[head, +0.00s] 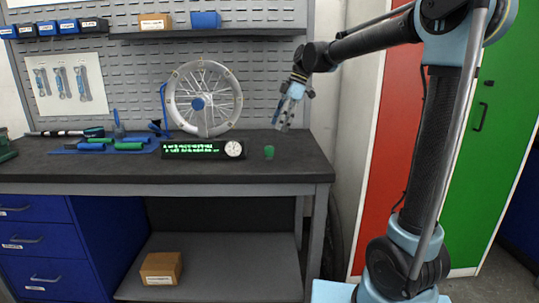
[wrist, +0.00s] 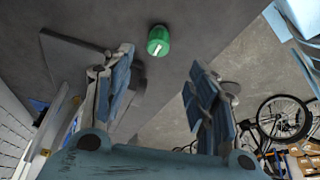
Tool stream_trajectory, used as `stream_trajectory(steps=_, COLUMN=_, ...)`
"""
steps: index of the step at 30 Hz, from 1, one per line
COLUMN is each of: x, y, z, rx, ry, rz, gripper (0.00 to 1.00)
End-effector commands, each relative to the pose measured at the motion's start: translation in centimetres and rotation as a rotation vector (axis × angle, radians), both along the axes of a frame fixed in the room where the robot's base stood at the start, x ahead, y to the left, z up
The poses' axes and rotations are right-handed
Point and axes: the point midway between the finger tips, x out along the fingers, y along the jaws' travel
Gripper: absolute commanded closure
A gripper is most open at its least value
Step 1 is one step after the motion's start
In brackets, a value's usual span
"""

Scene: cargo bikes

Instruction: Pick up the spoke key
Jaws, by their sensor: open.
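A small green round piece with a pale slot-like mark, apparently the spoke key, stands on the dark bench top (head: 290,170). In the head view the spoke key (head: 269,152) is right of the black display box. In the wrist view the spoke key (wrist: 159,41) is at the upper middle, beyond the fingertips and between their lines. My gripper (head: 284,122) is above the bench, a little above and right of the key, pointing down. In the wrist view my gripper (wrist: 160,64) has its two fingers wide apart with nothing between them.
A black display box (head: 203,149) with green text and a round dial is left of the key. A spoked wheel (head: 203,99) stands behind it. Green-handled tools lie on a blue mat (head: 65,151) farther left. The bench right of the key is clear.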

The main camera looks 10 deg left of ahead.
Motion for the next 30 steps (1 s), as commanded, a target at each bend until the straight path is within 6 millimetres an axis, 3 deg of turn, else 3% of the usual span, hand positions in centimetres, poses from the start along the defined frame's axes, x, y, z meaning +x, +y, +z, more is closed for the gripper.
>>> stream_trajectory(steps=9, x=-0.8, y=1.9, z=-5.0, rx=0.0, ry=-0.001, rz=0.0, gripper=0.47)
stream_trajectory(steps=19, x=-1.1, y=2.7, z=-7.2, rx=0.0, ry=-0.001, rz=0.0, gripper=0.47)
stream_trajectory(steps=30, x=-1.4, y=4.1, z=-11.2, rx=-0.001, ry=0.0, rz=0.0, gripper=0.47)
